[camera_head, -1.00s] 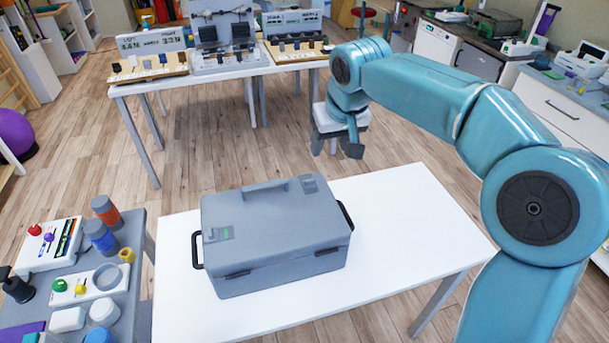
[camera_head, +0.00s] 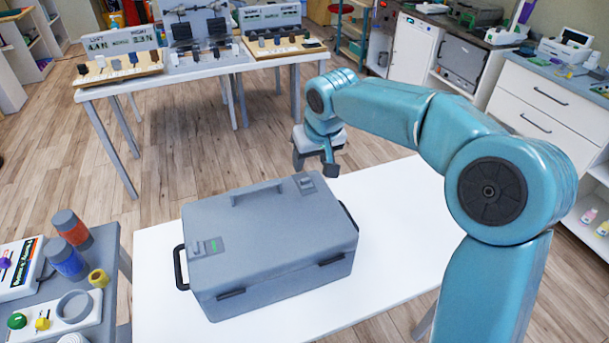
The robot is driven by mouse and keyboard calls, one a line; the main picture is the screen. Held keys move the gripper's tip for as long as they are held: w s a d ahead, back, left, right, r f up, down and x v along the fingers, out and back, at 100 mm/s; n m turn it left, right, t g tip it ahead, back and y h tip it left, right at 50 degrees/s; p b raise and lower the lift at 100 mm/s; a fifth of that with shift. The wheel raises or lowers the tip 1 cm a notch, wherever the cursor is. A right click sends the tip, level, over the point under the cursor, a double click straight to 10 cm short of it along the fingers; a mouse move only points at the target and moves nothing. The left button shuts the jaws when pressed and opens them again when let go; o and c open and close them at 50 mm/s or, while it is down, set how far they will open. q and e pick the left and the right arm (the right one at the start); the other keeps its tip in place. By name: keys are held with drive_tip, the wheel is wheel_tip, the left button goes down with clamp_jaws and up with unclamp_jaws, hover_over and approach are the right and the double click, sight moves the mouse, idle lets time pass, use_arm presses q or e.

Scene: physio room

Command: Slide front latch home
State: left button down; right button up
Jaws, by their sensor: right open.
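A closed grey case (camera_head: 270,245) lies on a white table. Dark clips show on the near side, one at left (camera_head: 231,293) and one at right (camera_head: 332,259). My right gripper (camera_head: 315,164) is open and empty, fingers pointing down, just beyond the case's far right corner. It appears apart from the case. My left gripper is out of view.
The white table (camera_head: 405,215) is bare right of the case. Black handles stick out at the case's ends, the left one (camera_head: 180,268) clearly visible. A grey side table at left holds bottles (camera_head: 70,227) and small devices. A display table (camera_head: 200,75) stands behind.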

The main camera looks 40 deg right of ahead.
sight(306, 179)
drive_tip(key=x, duration=0.8)
drive_tip(key=shift+d+f, duration=0.1)
drive_tip(key=shift+f, duration=0.15)
drive_tip(key=shift+w, duration=0.1)
drive_tip(key=c, duration=0.7)
clamp_jaws()
